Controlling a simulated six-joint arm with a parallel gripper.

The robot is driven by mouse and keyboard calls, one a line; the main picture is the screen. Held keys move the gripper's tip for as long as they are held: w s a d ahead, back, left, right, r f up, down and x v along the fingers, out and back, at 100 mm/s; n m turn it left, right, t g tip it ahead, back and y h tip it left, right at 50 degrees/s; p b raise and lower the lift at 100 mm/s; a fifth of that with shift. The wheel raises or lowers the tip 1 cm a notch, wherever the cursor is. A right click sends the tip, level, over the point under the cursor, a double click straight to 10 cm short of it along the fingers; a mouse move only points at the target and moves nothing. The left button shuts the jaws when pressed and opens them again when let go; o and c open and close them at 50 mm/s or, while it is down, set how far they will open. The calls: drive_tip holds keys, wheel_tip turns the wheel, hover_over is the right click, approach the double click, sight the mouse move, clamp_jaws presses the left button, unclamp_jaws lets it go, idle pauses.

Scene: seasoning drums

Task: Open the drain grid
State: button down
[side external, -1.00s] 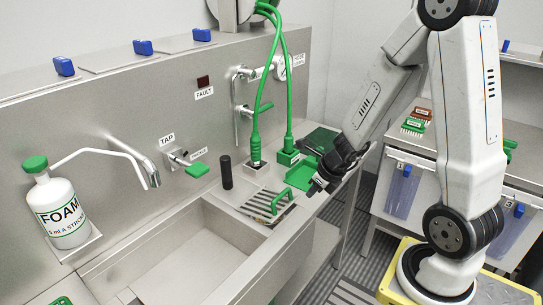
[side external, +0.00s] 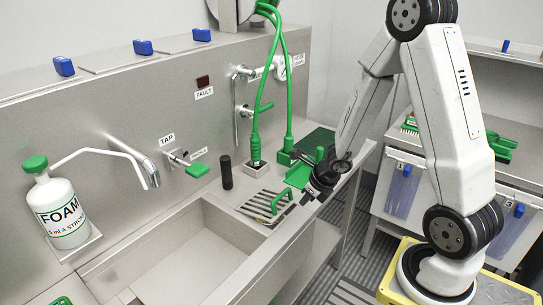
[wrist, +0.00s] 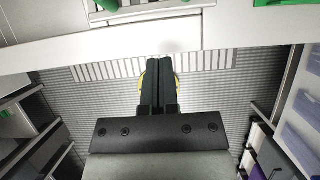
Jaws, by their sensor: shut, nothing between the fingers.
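The drain grid (side external: 262,204) is a slatted metal plate in the counter beside the sink basin. It looks flat and closed in the side view. Its green handle (side external: 283,200) stands up on its right part. My gripper (side external: 305,200) is black and tilted down to the left, just right of the handle near the counter's front edge, apart from it as far as I can tell. In the wrist view the two dark fingers (wrist: 158,62) are together with nothing between them. Whether the green part at the top of that view is the handle is unclear.
The sink basin (side external: 195,246) lies left of the grid. A black post (side external: 226,172) stands behind it. Green hoses (side external: 262,110) rise at the back, and a green tray (side external: 300,174) sits close behind my gripper. The floor (wrist: 215,95) is open in front of the counter.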

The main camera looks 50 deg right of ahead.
sight(284, 205)
drive_tip(key=shift+x, duration=2.6)
drive_tip(key=shift+w, duration=0.15)
drive_tip(key=shift+w+r, duration=1.25)
drive_tip(key=shift+r, duration=0.05)
